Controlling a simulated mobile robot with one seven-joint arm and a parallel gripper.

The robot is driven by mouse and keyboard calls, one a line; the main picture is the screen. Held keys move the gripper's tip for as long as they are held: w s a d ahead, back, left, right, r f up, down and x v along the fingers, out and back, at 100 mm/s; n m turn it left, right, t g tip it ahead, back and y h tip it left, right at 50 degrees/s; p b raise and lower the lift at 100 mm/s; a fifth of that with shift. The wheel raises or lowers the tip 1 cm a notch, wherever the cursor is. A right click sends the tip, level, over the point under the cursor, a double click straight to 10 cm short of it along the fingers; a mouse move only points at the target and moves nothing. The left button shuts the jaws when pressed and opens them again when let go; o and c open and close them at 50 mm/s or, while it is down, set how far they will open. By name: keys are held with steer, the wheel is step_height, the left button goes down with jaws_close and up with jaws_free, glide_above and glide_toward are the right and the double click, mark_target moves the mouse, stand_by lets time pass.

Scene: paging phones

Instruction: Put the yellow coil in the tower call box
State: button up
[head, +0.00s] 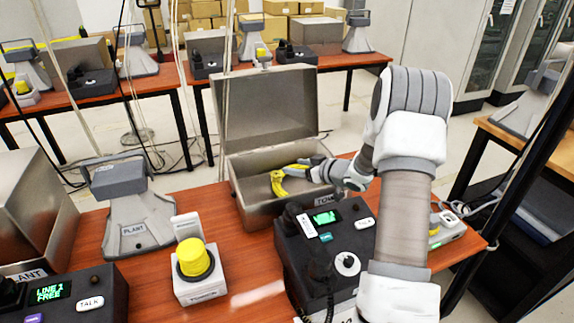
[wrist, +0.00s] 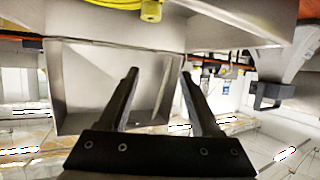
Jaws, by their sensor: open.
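The tower call box is a grey metal box (head: 268,210) with its lid (head: 268,100) raised; its front label is partly hidden and reads "TOW". The yellow coil (head: 278,182) is inside the box opening, towards the middle. My gripper (head: 296,170) reaches in from the right, close beside the coil. In the wrist view the gripper (wrist: 158,73) is open, with nothing between its fingers. The coil (wrist: 125,3) shows at the top edge there, beyond the fingertips and partly out of frame. Whether it rests on the box floor is hard to tell.
A black desk phone (head: 325,240) stands before the box, under my arm. A yellow button unit (head: 195,265) and a grey PLANT paging stand (head: 135,215) stand left. Another metal box (head: 35,220) is far left. A bare strip of table (head: 250,285) lies between button unit and phone.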

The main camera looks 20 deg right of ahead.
steer(key=v, duration=0.5)
steer(key=shift+s+d+r, duration=0.15)
steer(key=shift+s, duration=0.2)
